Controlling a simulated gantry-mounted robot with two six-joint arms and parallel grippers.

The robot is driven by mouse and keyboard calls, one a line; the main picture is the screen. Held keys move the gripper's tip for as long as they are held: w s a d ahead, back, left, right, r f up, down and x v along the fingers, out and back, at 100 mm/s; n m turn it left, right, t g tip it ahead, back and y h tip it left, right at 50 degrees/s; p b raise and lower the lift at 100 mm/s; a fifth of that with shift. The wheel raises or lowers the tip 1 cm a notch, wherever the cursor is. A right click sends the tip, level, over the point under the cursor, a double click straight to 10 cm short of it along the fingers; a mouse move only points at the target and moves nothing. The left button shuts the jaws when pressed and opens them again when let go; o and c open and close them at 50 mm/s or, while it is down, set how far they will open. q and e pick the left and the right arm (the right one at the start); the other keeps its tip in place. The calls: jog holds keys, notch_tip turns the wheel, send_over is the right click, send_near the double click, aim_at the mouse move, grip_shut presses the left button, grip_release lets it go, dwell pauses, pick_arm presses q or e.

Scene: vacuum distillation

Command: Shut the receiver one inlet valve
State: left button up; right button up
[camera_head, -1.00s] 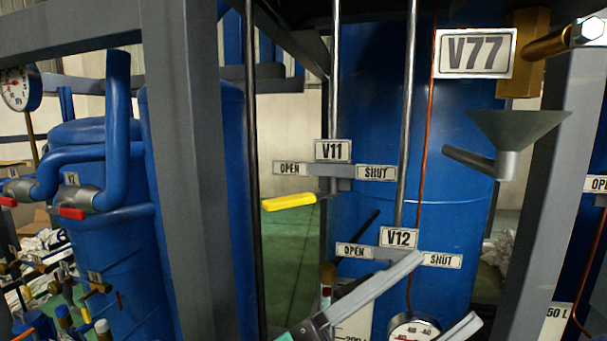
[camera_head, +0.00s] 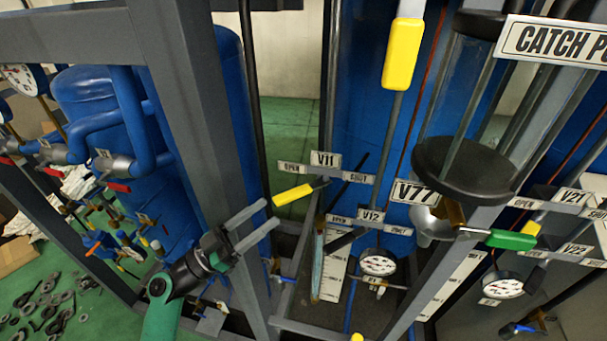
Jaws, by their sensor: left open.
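The V11 plate (camera_head: 325,161) sits mid-frame, with an OPEN label (camera_head: 291,168) on its left and a SHUT label (camera_head: 358,178) on its right. A yellow valve handle (camera_head: 293,195) below it points left, toward the OPEN side. My left gripper (camera_head: 269,213) comes from the lower left. Its two grey fingers are apart and empty, their tips just left of the yellow handle. I cannot tell whether they touch it. The V12 plate (camera_head: 371,215) is lower right of V11, with its own labels. No label here names receiver one. My right gripper is not in view.
A grey frame post (camera_head: 190,120) rises beside my left gripper. A larger upright yellow handle (camera_head: 402,55) hangs above. A gauge (camera_head: 378,263) sits below V12. A green handle (camera_head: 511,240), the V77 plate (camera_head: 414,193) and a glass vessel (camera_head: 462,95) crowd the right.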

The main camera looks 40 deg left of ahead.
aim_at(294, 192)
pick_arm(q)
jog(key=p+x, duration=0.3)
jog(key=x, duration=0.7)
jog(key=shift+r, duration=0.2)
jog(key=shift+w+d+r+p, duration=0.15)
jog(key=shift+w+p, duration=0.2)
jog(key=shift+w, duration=0.2)
jog(key=shift+c, duration=0.2)
grip_shut()
